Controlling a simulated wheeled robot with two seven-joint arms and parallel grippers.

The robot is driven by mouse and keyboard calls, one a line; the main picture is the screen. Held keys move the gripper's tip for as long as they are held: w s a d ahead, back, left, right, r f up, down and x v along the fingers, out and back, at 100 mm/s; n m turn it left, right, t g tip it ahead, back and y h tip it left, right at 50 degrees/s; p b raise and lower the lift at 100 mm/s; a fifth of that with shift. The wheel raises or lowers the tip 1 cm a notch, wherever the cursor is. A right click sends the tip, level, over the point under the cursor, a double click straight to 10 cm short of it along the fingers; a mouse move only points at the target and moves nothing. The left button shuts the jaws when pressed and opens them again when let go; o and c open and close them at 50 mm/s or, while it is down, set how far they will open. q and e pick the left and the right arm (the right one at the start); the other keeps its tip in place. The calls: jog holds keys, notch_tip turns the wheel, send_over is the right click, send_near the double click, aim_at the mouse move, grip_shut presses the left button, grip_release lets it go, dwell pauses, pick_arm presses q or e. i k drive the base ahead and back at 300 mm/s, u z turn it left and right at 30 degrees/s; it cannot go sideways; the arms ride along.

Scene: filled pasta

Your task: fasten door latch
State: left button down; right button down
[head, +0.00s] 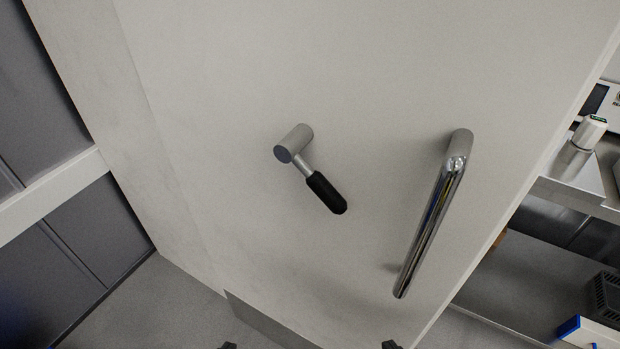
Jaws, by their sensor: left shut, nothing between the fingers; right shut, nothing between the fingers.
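The door (380,75) is a large off-white panel that fills most of the head view. The door latch (293,144) is a grey metal hub with a short lever. The lever ends in a black grip (326,192) and points down and to the right. My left gripper (228,346) and my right gripper (389,345) show only as small dark tips at the bottom edge. Both are shut and empty, below the latch and apart from it. Most of each gripper is out of frame.
A chrome bar handle (430,225) stands out from the door to the right of the latch. Beyond the door's right edge are a shelf (565,180) with a small white device (588,132). Grey panels (70,245) stand at the left. Grey floor (150,305) shows below.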

aim_at(287, 150)
jog(key=u, duration=0.85)
jog(key=k, duration=0.7)
jog(key=z, duration=1.15)
